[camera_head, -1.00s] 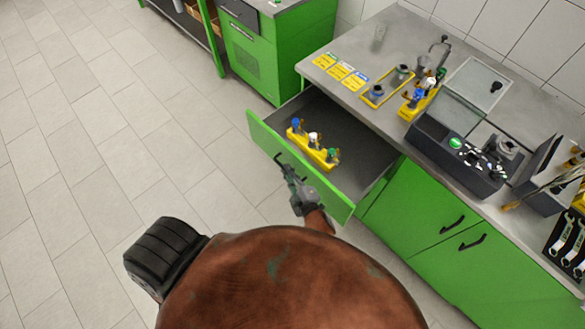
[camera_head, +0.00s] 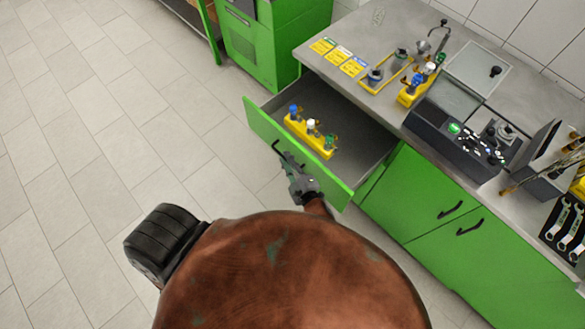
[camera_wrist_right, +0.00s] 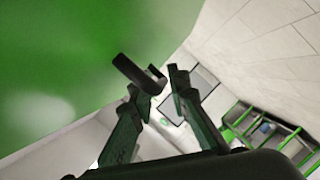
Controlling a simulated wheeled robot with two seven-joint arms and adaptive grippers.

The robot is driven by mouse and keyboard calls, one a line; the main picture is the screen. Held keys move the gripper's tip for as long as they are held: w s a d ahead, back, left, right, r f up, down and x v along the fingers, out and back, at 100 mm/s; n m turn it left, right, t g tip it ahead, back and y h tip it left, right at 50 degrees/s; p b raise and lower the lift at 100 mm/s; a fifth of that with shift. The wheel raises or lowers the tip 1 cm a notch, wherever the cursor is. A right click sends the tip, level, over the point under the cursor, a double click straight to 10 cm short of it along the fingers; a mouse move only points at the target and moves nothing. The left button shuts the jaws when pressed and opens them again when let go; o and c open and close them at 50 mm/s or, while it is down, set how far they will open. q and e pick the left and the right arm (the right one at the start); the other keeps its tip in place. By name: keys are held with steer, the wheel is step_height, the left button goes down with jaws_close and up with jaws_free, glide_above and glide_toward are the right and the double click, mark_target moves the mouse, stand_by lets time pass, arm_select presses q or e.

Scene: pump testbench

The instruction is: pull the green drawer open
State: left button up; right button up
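The green drawer (camera_head: 262,127) is pulled well out of the cabinet under the worktop, its grey inside showing. A yellow stand (camera_head: 312,137) with several small valve-like parts lies in it. My right gripper (camera_head: 285,158) is at the outer face of the drawer front, by the dark handle (camera_head: 276,147). In the right wrist view the hooked handle (camera_wrist_right: 140,74) stands out from the green front at the fingertips (camera_wrist_right: 157,84). The two fingers are apart, with a gap between them. Whether they touch the handle is unclear. My left gripper is not in view.
The grey worktop (camera_head: 365,22) carries yellow holders, a dark case (camera_head: 450,135) and wrenches (camera_head: 560,225). Closed green doors (camera_head: 425,200) are right of the drawer. Another green cabinet (camera_head: 250,45) stands at the back. The tiled floor (camera_head: 100,130) left of the drawer is clear.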

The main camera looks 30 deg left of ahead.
steer(key=v, duration=1.1)
steer(key=shift+d, duration=0.2)
